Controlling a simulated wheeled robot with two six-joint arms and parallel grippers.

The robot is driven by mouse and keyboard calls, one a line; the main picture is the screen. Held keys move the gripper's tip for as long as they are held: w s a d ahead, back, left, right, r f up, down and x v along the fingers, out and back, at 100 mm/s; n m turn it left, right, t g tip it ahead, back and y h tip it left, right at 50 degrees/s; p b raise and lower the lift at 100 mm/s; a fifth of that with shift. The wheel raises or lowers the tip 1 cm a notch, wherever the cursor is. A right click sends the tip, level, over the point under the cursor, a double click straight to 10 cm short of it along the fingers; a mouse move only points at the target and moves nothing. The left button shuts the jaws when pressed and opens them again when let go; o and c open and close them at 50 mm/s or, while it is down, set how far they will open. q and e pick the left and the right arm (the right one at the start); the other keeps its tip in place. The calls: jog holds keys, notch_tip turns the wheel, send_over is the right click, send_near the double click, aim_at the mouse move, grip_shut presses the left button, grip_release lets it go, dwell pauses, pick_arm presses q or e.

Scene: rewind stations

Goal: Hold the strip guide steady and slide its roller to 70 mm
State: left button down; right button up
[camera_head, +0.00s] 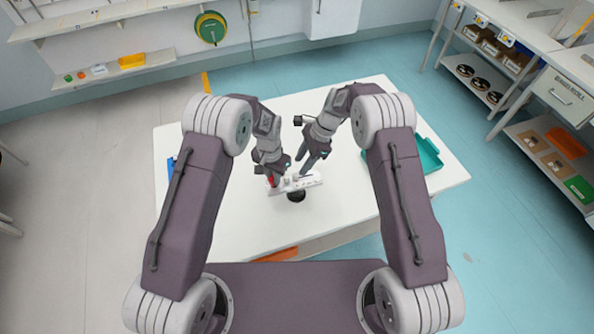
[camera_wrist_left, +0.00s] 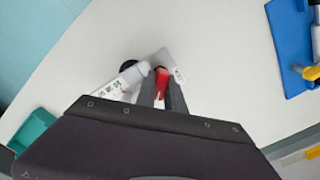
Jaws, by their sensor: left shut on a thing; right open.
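The strip guide (camera_head: 311,180) is a white bar with dark markings on the white table, over a round black part (camera_head: 296,196). My left gripper (camera_head: 271,177) is shut on the guide's red grip (camera_wrist_left: 161,82) at its left end. In the left wrist view the guide (camera_wrist_left: 108,94) runs down to the left from the fingers. A pale rounded part (camera_wrist_left: 133,74), perhaps the roller, stands on it; its scale reading is too small to tell. My right gripper (camera_head: 304,172) is open just above the guide's right half, apparently apart from it.
A teal tray (camera_head: 430,153) lies at the table's right; it also shows in the left wrist view (camera_wrist_left: 33,129). A blue mat (camera_wrist_left: 288,50) with a yellow-handled tool (camera_wrist_left: 311,73) lies at the table's other side. The white tabletop (camera_head: 230,225) is clear in front.

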aim_at(296, 173)
jog(key=x, duration=0.5)
grip_shut()
dwell(1.4)
